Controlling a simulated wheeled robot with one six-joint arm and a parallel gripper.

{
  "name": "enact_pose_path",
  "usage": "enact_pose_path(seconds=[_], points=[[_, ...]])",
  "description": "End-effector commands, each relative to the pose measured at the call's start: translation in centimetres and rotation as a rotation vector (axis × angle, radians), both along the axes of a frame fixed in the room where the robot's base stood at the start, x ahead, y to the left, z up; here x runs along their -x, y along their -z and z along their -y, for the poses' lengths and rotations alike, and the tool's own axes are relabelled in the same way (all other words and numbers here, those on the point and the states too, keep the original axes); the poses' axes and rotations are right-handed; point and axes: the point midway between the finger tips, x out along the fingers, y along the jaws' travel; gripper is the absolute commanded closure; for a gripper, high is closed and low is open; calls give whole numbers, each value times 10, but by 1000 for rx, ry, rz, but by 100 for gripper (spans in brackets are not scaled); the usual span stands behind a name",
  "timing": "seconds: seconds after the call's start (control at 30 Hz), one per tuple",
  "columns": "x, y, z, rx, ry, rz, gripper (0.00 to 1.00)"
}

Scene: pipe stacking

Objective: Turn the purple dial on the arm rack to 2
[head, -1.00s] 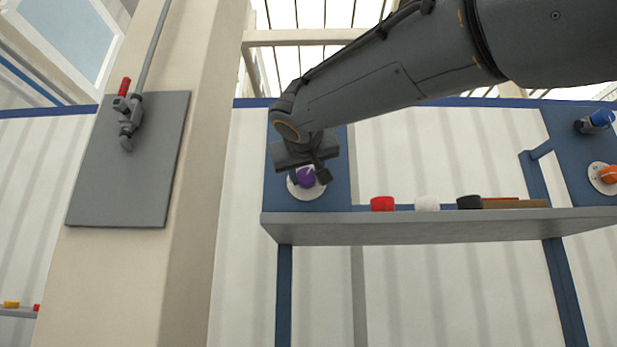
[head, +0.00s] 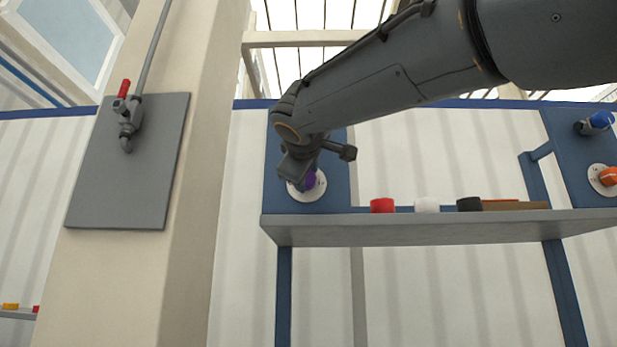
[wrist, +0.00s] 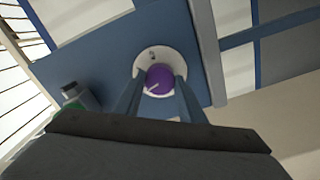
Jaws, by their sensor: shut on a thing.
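The purple dial (head: 310,180) sits on a round white plate (head: 318,190) on the blue panel (head: 336,172) at the left end of the rack. My gripper (head: 301,178) is at the dial and partly covers it in the head view. In the wrist view the purple dial (wrist: 159,79) lies between my two fingers (wrist: 156,92), which are shut on its sides. A pale pointer line shows on the dial's face, toward the lower left. A small mark (wrist: 153,54) shows on the white plate (wrist: 177,59); I cannot read it for certain.
A grey shelf (head: 420,228) runs right from the panel, with a red (head: 382,205), a white (head: 427,205) and a black piece (head: 469,203). An orange dial (head: 608,176) and blue valve (head: 600,119) are at far right. A green-and-grey fitting (wrist: 76,96) is near my fingers.

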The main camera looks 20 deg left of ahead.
Motion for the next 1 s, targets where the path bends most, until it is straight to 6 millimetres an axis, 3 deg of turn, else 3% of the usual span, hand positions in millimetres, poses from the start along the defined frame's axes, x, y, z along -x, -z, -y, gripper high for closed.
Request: enact_pose_path(seconds=[0.4, 1.0], points=[[0, 0, 0, 207, -1, 49, 86], [0, 0, 0, 242, -1, 57, 86]])
